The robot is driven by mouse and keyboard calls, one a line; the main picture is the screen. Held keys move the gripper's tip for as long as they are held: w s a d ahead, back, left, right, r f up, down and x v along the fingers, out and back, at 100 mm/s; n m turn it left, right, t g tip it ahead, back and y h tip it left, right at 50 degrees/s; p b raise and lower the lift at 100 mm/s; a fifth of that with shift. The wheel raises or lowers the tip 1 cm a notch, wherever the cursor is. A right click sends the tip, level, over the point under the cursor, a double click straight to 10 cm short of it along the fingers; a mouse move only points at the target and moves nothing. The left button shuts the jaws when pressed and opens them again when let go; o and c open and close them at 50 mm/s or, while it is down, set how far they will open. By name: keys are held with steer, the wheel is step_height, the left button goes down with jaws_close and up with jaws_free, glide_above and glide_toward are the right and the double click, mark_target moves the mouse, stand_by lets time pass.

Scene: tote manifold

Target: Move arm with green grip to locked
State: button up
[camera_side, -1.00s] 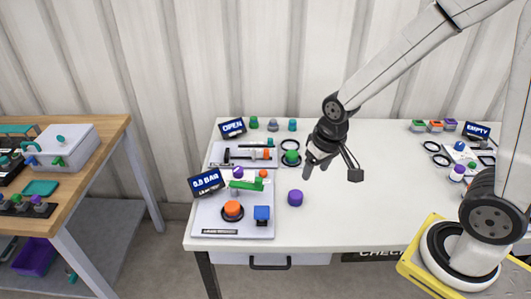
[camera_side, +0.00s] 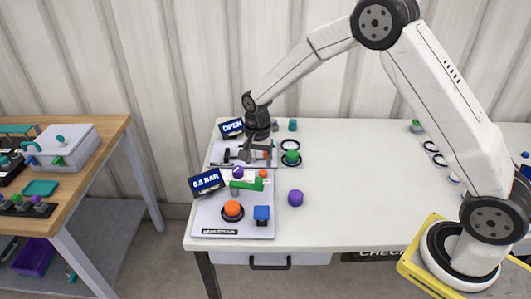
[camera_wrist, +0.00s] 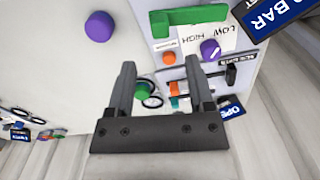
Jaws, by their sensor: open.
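A green bar-shaped grip (camera_side: 247,184) lies across the front panel (camera_side: 210,215), beside a purple knob (camera_side: 238,172) and a small orange knob (camera_side: 263,173). The green grip shows at the top of the wrist view (camera_wrist: 190,17), with the purple knob (camera_wrist: 210,50) below it, near LOW and HIGH marks. No locked mark is readable. My gripper (camera_side: 246,153) is over the rear panel, behind the green grip and apart from it. In the wrist view, my gripper (camera_wrist: 160,68) is open, with nothing held between its fingers. It partly hides the rear panel.
The rear panel (camera_side: 215,160) carries a black handle (camera_wrist: 231,76) and orange parts (camera_wrist: 174,88). A green knob (camera_side: 291,157) sits to its right, and a purple cylinder (camera_side: 295,198) stands on the table. OPEN (camera_side: 231,128) and 0.9 BAR (camera_side: 206,182) signs stand left. The table's middle is clear.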

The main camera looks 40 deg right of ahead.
mark_target(259, 178)
steer(key=shift+f, duration=0.15)
steer(key=shift+f, duration=3.8)
jaws_close()
